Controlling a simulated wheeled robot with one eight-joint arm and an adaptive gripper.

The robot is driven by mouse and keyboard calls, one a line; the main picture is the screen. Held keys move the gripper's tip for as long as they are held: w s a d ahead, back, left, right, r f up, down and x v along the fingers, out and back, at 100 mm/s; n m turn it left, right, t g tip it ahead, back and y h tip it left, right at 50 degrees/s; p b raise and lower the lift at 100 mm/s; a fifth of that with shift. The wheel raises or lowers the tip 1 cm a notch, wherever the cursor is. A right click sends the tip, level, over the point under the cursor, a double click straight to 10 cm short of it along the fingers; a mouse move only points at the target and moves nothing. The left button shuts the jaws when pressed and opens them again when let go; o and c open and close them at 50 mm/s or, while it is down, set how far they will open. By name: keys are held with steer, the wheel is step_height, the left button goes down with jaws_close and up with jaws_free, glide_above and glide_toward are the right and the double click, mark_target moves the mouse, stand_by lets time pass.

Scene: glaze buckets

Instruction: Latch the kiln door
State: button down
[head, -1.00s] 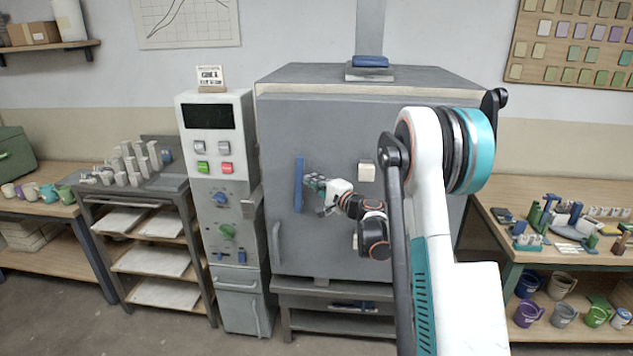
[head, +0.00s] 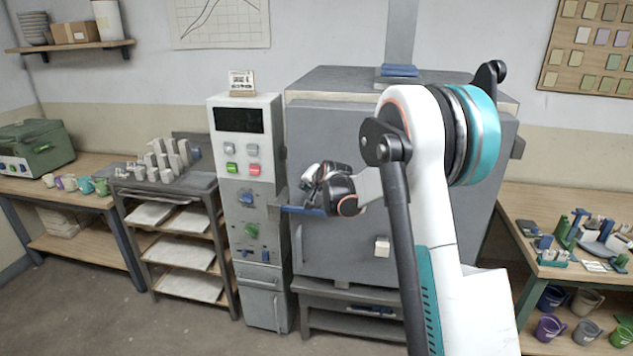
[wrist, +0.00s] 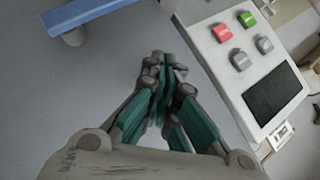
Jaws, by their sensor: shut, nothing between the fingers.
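The grey kiln door (head: 345,245) is closed against the kiln body as far as I can see. Its blue latch lever (head: 303,210) lies about level on the door's left side. Its left end reaches the grey catch (head: 276,203) beside the control cabinet; whether it is seated there I cannot tell. My gripper (head: 312,174) is shut and empty, just above the lever in front of the door. In the wrist view the closed fingers (wrist: 165,62) point at the bare grey door, and part of the blue lever (wrist: 90,14) shows at the upper left, apart from them.
The control cabinet (head: 245,200) stands just left of the door, with buttons and knobs. A rack with shelves (head: 175,250) is further left. A bench (head: 560,210) with tools and mugs stands at right. Open floor lies at the lower left.

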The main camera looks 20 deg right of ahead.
mark_target(299, 210)
steer(key=w+a+f+n+g+h, duration=0.2)
steer(key=a+f, duration=0.1)
steer(key=w+a+f+g+h, duration=0.1)
steer(key=shift+a+f+n+h+b, duration=0.2)
steer(key=shift+n+h+b, duration=0.1)
steer(key=shift+n+b, duration=0.1)
steer(key=shift+w+a+f+g+h, duration=0.25)
steer(key=shift+f+g+h, duration=0.15)
steer(key=shift+f, duration=0.15)
steer(key=shift+a+f+b, duration=0.2)
steer(key=shift+f+b, duration=0.25)
steer(key=shift+f, duration=0.15)
